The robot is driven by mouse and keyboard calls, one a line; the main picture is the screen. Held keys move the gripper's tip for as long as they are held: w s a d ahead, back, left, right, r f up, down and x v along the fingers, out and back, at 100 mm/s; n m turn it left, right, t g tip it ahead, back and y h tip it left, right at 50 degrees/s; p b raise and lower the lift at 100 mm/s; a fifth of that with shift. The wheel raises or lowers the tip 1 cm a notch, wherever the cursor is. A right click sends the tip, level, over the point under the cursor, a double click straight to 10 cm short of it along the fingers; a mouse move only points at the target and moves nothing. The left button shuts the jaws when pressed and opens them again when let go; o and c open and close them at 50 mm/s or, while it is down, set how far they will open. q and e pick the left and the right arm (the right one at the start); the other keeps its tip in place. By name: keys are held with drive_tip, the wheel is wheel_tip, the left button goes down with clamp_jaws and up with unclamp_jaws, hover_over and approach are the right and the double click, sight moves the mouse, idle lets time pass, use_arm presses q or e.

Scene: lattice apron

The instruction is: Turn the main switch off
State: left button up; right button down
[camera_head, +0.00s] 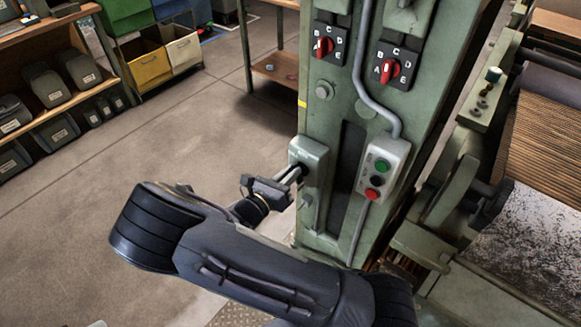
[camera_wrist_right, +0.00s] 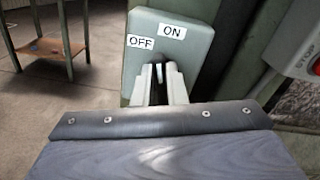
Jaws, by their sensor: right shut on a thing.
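The main switch box (camera_head: 311,155) is a grey-green box on the left side of the green machine column. In the right wrist view the box (camera_wrist_right: 196,58) carries a white ON label (camera_wrist_right: 172,31) at its top and an OFF label (camera_wrist_right: 141,42) to the left and a little lower. My right gripper (camera_head: 298,173) reaches the front of the box from the left. In the wrist view its two pale fingers (camera_wrist_right: 160,82) are shut on the dark switch handle, which is mostly hidden between them. I cannot tell the handle's exact angle. My left gripper is not in view.
A button box (camera_head: 383,168) with green, black and red buttons is right of the switch. Two red rotary selectors (camera_head: 324,46) (camera_head: 390,70) sit above. Shelves with grey bins (camera_head: 45,85) and a yellow bin (camera_head: 145,64) stand at the back left. The floor between is clear.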

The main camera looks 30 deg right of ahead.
drive_tip(key=n+p, duration=0.2)
drive_tip(key=shift+w+r+n, duration=0.1)
drive_tip(key=shift+w+n, duration=0.1)
drive_tip(key=shift+n, duration=0.2)
drive_tip(key=shift+w+a+f+n+p, duration=0.25)
drive_tip(key=shift+n+p, duration=0.5)
drive_tip(key=shift+n, duration=1.2)
drive_tip(key=shift+d+f+n+p, duration=0.1)
drive_tip(key=shift+f+n+p, duration=0.5)
drive_tip(key=shift+n, duration=1.3)
drive_tip(key=shift+w+a+f+n+p, duration=0.15)
drive_tip(key=shift+n+p, duration=0.8)
drive_tip(key=shift+n, duration=1)
drive_tip(key=c, duration=1.5)
unclamp_jaws()
drive_tip(key=shift+o, duration=0.2)
